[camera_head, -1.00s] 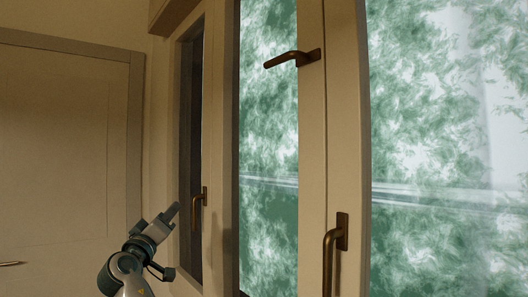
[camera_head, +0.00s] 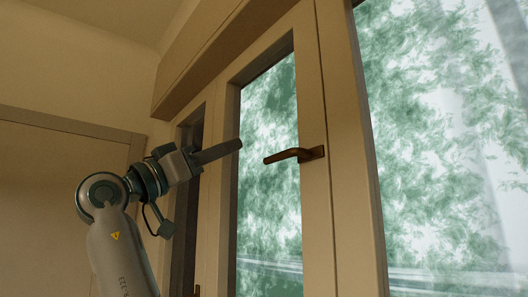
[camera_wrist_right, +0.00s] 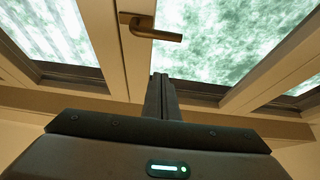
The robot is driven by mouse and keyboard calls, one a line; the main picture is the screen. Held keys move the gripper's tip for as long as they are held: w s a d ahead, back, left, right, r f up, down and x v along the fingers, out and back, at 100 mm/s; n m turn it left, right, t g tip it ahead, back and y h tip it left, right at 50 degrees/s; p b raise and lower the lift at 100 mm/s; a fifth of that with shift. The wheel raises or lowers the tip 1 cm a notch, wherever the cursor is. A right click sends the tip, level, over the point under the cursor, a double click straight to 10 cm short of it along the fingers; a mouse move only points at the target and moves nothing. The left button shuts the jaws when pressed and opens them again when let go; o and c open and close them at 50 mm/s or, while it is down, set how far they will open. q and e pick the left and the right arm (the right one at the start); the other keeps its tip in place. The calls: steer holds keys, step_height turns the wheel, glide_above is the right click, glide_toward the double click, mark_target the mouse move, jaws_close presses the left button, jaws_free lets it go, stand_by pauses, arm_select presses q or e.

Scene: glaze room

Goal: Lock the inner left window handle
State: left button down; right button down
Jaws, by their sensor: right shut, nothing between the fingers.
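A bronze window handle (camera_head: 294,156) sits on the upright frame between two panes, its lever lying horizontal and pointing left. It also shows near the top of the right wrist view (camera_wrist_right: 152,28). My right gripper (camera_head: 238,146) is shut and empty, left of the lever's free end and slightly higher in the head view. In the right wrist view its closed fingers (camera_wrist_right: 160,78) lie just below the handle, with a visible gap in the picture. My left gripper is not in view.
Window frames (camera_head: 311,80) and glass panes (camera_head: 440,150) fill the middle and right. A narrower window section (camera_head: 190,225) stands behind my right arm. A panelled door (camera_head: 55,210) is at the left.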

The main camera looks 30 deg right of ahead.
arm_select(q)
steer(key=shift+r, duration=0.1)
arm_select(e)
steer(key=shift+t, duration=0.3)
